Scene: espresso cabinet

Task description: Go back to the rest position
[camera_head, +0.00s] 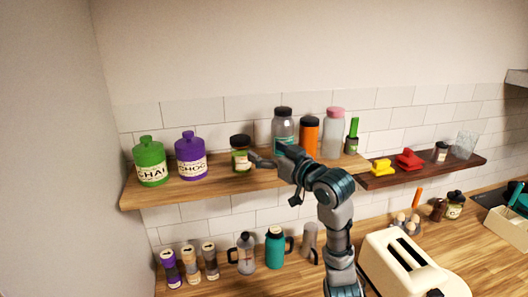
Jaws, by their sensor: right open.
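My right gripper (264,158) is at the upper wooden shelf (220,187), at the end of my arm that rises from the bottom of the view. Its fingers point left and are open, with nothing seen held between them. A dark-lidded jar with a green label (241,161) stands upright on the shelf just left of the fingertips. I cannot tell whether they touch it. A clear bottle with a dark lid (283,124) stands behind the gripper, its lower part hidden. My left gripper is not in view.
The shelf also holds a green canister (149,166), a purple canister (191,161), an orange bottle (308,138) and a pink-lidded bottle (333,138). Below, a toaster (405,265) stands right of my arm, and a teal bottle (275,250) and several containers stand left of it.

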